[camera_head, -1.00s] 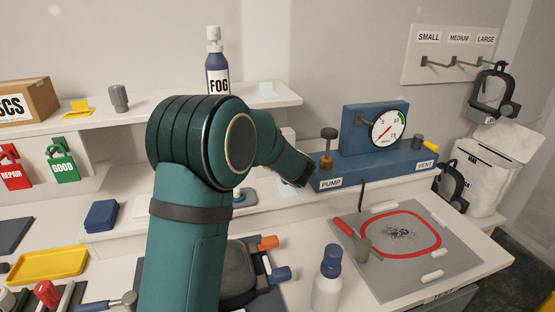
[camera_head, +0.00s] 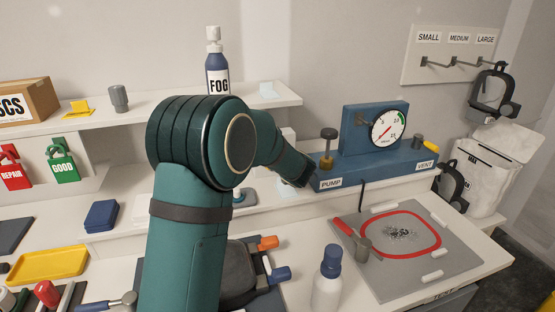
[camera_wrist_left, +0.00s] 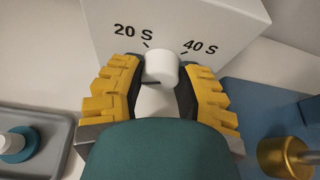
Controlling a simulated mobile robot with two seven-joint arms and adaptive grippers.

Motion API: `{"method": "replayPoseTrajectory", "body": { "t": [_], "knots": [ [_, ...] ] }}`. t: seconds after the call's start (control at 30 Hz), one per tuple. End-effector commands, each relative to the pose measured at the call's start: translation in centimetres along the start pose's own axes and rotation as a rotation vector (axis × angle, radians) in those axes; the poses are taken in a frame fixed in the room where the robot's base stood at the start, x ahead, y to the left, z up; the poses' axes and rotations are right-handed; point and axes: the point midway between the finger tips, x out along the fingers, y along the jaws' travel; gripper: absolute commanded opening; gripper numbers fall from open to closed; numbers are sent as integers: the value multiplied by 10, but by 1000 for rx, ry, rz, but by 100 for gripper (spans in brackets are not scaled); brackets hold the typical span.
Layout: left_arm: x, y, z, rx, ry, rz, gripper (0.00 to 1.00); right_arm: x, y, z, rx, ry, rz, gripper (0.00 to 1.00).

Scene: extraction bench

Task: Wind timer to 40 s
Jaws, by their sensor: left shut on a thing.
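The timer (camera_wrist_left: 215,20) is a pale box with "20 S" and "40 S" printed on its face in the left wrist view, each with a short tick. Its white round knob (camera_wrist_left: 161,64) sits between the two yellow-padded fingers of my left gripper (camera_wrist_left: 161,78), which is shut on it. I cannot make out clearly which mark the knob points to. In the head view my left arm hides most of the timer, and only a pale sliver (camera_head: 288,134) shows behind the arm. My right gripper is not in view.
The blue pump unit (camera_head: 375,170) with its gauge (camera_head: 388,127) stands close to the right of my left wrist. A fog bottle (camera_head: 217,65) stands on the shelf above. A white bottle with a blue cap (camera_head: 327,285) stands in front.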

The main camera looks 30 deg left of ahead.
Motion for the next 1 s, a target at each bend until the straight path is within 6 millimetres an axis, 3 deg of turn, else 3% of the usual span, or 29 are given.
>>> {"method": "replayPoseTrajectory", "body": {
  "t": [0.53,0.57,0.6,0.63,1.0],
  "knots": [
    [0,0,0,0,-1,1,0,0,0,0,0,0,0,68],
    [0,0,0,0,-1,1,47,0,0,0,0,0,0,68],
    [0,0,0,0,-1,1,61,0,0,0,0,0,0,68],
    [0,0,0,0,-1,1,68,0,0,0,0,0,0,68],
    [-3,0,0,0,0,-1,68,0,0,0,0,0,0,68]
  ]
}}
